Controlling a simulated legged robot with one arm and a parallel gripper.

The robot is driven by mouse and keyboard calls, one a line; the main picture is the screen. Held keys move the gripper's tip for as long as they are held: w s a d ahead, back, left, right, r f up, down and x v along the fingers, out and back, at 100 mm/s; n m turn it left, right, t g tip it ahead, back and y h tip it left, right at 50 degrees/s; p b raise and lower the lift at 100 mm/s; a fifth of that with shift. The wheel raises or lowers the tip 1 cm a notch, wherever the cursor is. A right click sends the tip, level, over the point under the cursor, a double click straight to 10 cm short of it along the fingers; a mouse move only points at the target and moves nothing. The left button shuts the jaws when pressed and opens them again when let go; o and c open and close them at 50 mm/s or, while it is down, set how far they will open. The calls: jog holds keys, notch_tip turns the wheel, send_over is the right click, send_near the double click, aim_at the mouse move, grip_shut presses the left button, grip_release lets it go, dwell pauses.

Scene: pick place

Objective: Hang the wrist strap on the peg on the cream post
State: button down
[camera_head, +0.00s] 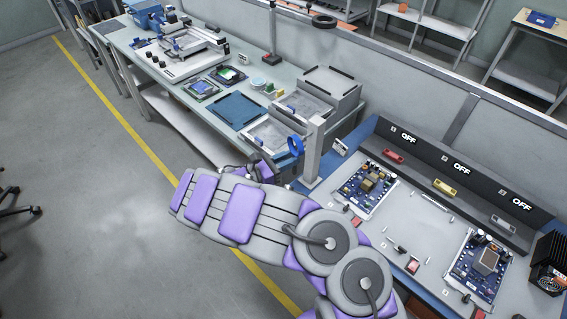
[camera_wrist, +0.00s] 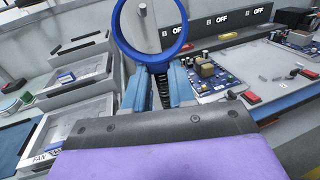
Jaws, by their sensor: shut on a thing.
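The wrist strap is a blue ring (camera_wrist: 184,28), upright in the wrist view with its lower edge between my fingers. It also shows in the head view (camera_head: 290,146), just left of the cream post (camera_head: 314,155). My gripper (camera_wrist: 160,82) is shut on the strap's lower part. In the head view my gripper (camera_head: 284,165) is partly hidden by my arm. The post (camera_wrist: 142,38) stands behind the ring in the wrist view, and part of it shows through the ring's opening.
Grey trays (camera_head: 270,135) stand on the bench left of the post. A work panel with circuit boards (camera_head: 370,185) and OFF signs lies to the right. A blue mat (camera_head: 237,110) lies farther back. The floor at left is mostly clear.

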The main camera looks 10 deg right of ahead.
jog(key=shift+w+d+f+b, duration=0.15)
jog(key=shift+w+d+b, duration=0.45)
jog(key=shift+d, duration=0.25)
jog(key=shift+w+d+f+b, duration=0.15)
jog(key=shift+w+d+b, duration=0.45)
jog(key=shift+d, duration=0.25)
jog(key=shift+w+d+f, duration=0.35)
jog(key=shift+d+f, duration=0.05)
jog(key=shift+d, duration=0.1)
jog(key=c, duration=0.9)
grip_release()
jog(key=shift+f, duration=0.1)
jog(key=shift+o, duration=0.2)
